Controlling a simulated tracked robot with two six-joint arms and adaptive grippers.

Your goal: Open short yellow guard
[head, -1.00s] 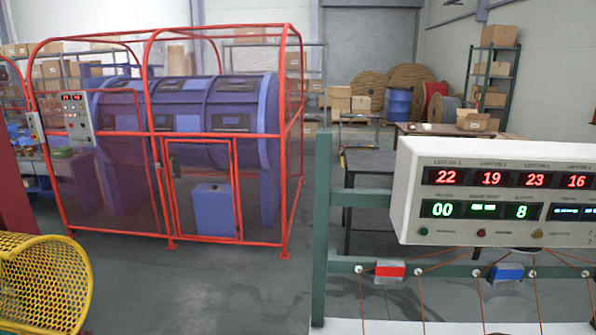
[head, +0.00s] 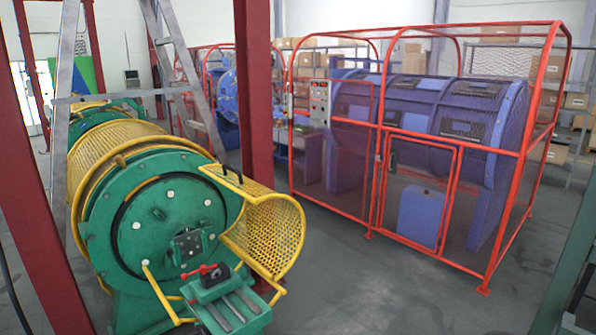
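A short yellow mesh guard (head: 272,232) is on the right side of a green machine (head: 160,220) in the head view. It is a curved shell that sticks out beside the round green end plate. A black handle (head: 230,172) sits at its upper left edge. I cannot tell for sure whether the guard is open or shut. A longer yellow mesh guard (head: 120,145) curves over the drum behind the end plate. Neither of my grippers is in view.
A red-framed mesh cage (head: 420,150) around a blue drum stands to the right. A red column (head: 254,90) rises behind the short guard, and another (head: 40,200) stands at left. A metal stepladder (head: 65,110) stands near the machine. Grey floor (head: 370,290) is clear at front centre.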

